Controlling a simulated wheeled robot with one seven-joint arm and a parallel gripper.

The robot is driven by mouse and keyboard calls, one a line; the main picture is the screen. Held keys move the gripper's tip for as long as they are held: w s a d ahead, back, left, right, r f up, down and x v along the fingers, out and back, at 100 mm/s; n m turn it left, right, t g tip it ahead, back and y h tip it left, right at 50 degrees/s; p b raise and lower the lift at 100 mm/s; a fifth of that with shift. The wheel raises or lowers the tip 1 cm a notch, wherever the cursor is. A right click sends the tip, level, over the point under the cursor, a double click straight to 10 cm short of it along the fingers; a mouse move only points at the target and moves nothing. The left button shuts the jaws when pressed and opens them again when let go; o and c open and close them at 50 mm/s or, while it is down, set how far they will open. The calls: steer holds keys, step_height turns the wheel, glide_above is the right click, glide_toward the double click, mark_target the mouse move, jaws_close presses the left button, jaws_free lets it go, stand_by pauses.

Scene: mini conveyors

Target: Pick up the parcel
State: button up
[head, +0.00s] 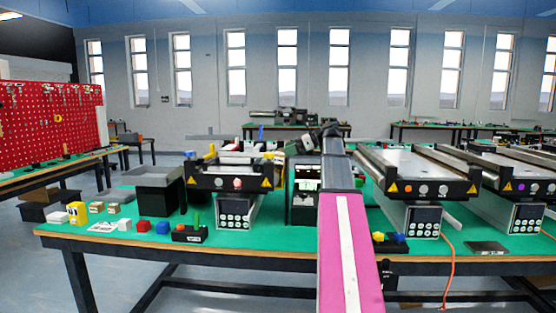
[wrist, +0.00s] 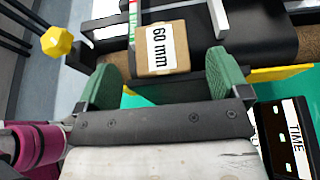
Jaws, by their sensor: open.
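The parcel (wrist: 160,50) is a small brown cardboard box with a white label reading "60 mm". In the wrist view it is at the upper middle, by the dark conveyor belt (wrist: 268,35). My gripper (wrist: 160,66) is open, with one green finger on each side of the parcel. In the head view my arm reaches over the table beside the left conveyor (head: 231,183); I cannot make out the parcel there.
A yellow many-sided knob (wrist: 56,41) stands left of the parcel. A timer box (wrist: 285,140) is at lower right. The green table (head: 270,245) holds more conveyors (head: 420,178) to the right, and a dark bin (head: 155,190) and small blocks to the left.

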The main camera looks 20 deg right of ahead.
mark_target(279, 153)
steer(key=x, duration=0.4)
steer(key=shift+a, duration=0.15)
steer(key=c, duration=1)
steer(key=shift+c, duration=0.2)
